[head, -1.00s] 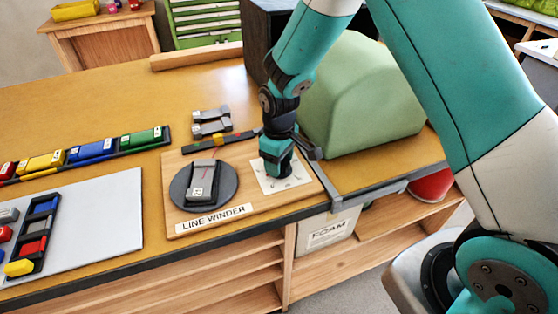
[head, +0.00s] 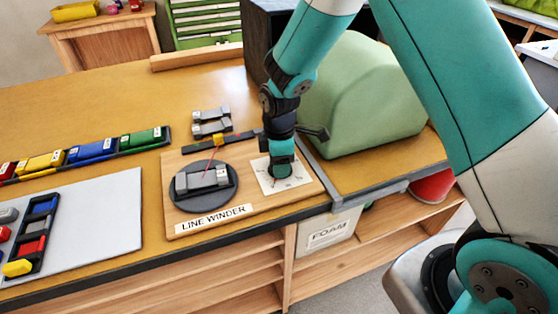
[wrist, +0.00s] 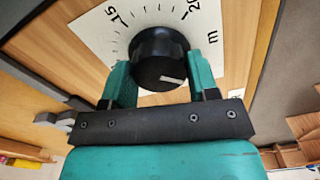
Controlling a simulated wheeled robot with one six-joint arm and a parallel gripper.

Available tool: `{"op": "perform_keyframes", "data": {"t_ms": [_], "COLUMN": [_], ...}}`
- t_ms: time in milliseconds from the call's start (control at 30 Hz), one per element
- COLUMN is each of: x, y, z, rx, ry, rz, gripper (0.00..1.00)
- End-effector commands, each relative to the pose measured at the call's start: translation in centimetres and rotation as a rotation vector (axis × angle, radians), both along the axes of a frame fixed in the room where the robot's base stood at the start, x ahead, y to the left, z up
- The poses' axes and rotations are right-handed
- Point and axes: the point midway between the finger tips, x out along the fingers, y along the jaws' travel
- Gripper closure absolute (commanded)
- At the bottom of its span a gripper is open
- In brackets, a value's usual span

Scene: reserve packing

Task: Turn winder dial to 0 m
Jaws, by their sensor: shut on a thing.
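The winder dial is a black round knob (wrist: 160,58) with a pale pointer mark, on a white scale plate (wrist: 110,35) marked 15, 20 and m in the wrist view. My gripper (wrist: 162,80) is shut on the knob, with a teal finger on each side. In the head view my gripper (head: 280,172) points down over the scale plate (head: 298,181) and hides the knob. The line winder board (head: 180,222) also bears a dark round turntable (head: 182,204) with a grey spool (head: 205,180) on it. The 0 mark is not readable.
A green rounded cover (head: 365,100) stands close to the right of my gripper. Grey spools (head: 211,120) lie behind the board. A rack of coloured blocks (head: 91,150) and a white mat (head: 115,215) lie to the left.

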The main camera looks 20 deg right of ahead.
Motion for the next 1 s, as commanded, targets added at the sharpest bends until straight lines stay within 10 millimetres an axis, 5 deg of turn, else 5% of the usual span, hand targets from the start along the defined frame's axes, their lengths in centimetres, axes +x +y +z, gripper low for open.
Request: {"op": "perform_keyframes", "data": {"t_ms": [533,567,667,1000], "x": [0.11,0.11,0.08,0.07], "y": [0.02,0.02,0.01,0.02], "z": [0.13,0.13,0.11,0.44], "rx": [0.000,0.000,0.000,0.001], "ry": [-0.004,-0.004,-0.003,-0.002], "rz": [0.027,0.027,0.026,0.025], "gripper": [0.69,0.41,0.20,0.20]}}
